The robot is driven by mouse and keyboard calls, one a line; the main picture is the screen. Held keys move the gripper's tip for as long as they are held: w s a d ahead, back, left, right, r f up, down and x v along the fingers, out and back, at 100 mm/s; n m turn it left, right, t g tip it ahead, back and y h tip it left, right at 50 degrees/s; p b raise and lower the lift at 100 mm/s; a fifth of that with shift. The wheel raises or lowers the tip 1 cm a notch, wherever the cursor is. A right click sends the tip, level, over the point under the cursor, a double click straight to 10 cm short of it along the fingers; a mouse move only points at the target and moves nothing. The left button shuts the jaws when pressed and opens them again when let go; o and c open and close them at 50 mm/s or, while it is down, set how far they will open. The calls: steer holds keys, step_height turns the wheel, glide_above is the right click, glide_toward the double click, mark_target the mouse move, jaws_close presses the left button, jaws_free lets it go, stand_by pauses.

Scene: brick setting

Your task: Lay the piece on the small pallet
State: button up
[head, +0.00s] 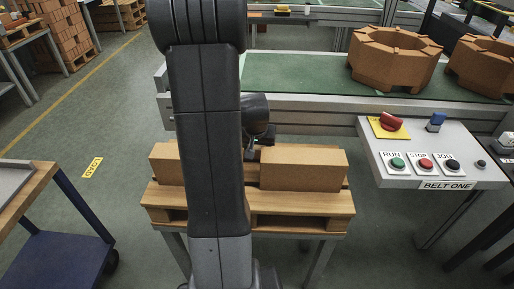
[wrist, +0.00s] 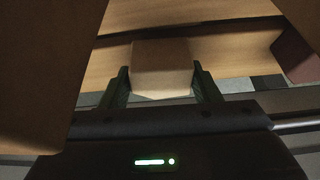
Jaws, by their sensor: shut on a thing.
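My gripper (wrist: 162,84) is shut on a pale tan piece (wrist: 160,66), with one finger on each side of it. The wooden slats of the small pallet (wrist: 228,62) lie under the piece; I cannot tell whether the piece touches them. In the head view the small pallet (head: 300,201) stands on a metal stand, and my arm covers its middle. My gripper (head: 252,153) is partly seen there, low between two bricks. The held piece is hidden behind my arm in that view.
A left brick (head: 164,168) and a right brick (head: 303,168) sit on the pallet, beside the gripper. Behind is a green conveyor belt (head: 290,75) with octagonal brick rings (head: 394,58). A control panel (head: 430,150) is at right. A blue trolley (head: 50,245) is at left.

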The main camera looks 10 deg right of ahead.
steer(key=shift+f, duration=0.2)
steer(key=o, duration=1)
steer(key=shift+r, duration=0.1)
steer(key=shift+r, duration=0.55)
steer(key=p+v, duration=0.2)
steer(key=v, duration=0.9)
steer(key=shift+s+a, duration=0.1)
steer(key=shift+s, duration=0.15)
